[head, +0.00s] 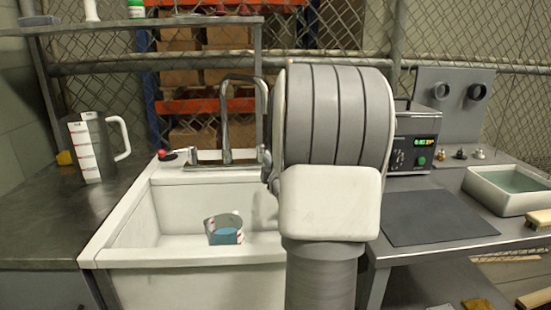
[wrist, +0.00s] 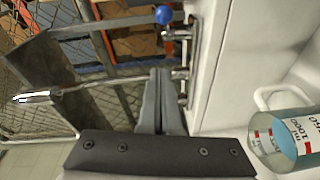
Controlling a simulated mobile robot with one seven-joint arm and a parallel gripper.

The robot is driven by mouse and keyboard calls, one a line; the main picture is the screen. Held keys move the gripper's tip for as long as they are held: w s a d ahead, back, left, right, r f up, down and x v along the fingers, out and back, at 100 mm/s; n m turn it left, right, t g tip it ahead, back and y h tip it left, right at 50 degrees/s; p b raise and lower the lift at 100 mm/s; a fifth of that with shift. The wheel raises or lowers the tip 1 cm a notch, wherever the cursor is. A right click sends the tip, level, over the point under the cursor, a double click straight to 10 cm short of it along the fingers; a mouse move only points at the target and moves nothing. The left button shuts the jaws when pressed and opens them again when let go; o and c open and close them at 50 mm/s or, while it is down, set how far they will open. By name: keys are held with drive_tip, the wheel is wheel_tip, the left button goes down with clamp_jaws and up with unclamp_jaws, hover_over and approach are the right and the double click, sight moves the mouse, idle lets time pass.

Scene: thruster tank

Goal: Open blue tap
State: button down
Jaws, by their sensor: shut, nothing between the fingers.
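The blue tap's round knob (wrist: 164,15) shows at the top of the wrist view, on a metal stem at the sink's faucet. My gripper (wrist: 160,74) is shut and empty, with its fingertips beside the faucet's metal fittings and below the knob in that picture. The fingers and knob appear apart; whether the fingers touch the faucet I cannot tell. In the head view my arm hides the blue knob and most of my gripper. The faucet (head: 226,120) stands at the back of the white sink (head: 130,235), with the red tap (head: 168,155) at its left end.
A measuring jug (head: 225,225) with blue liquid stands in the sink; it also shows in the wrist view (wrist: 285,138). Another jug (head: 92,148) stands on the left counter. A control box (head: 415,145), dark mat (head: 435,217) and grey tray (head: 508,190) are on the right.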

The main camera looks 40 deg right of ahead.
drive_tip(key=w+d+f+b, duration=0.1)
drive_tip(key=w+d, duration=0.2)
drive_tip(key=d, duration=0.3)
drive_tip(key=shift+w+d, duration=0.2)
drive_tip(key=shift+w, duration=0.05)
drive_tip(key=shift+n+t+y, duration=0.5)
drive_tip(key=shift+n+y, duration=0.2)
drive_tip(key=shift+y, duration=0.2)
drive_tip(key=d, duration=0.2)
drive_tip(key=s+d+p, duration=0.1)
drive_tip(key=d, duration=0.1)
drive_tip(key=shift+d, duration=0.1)
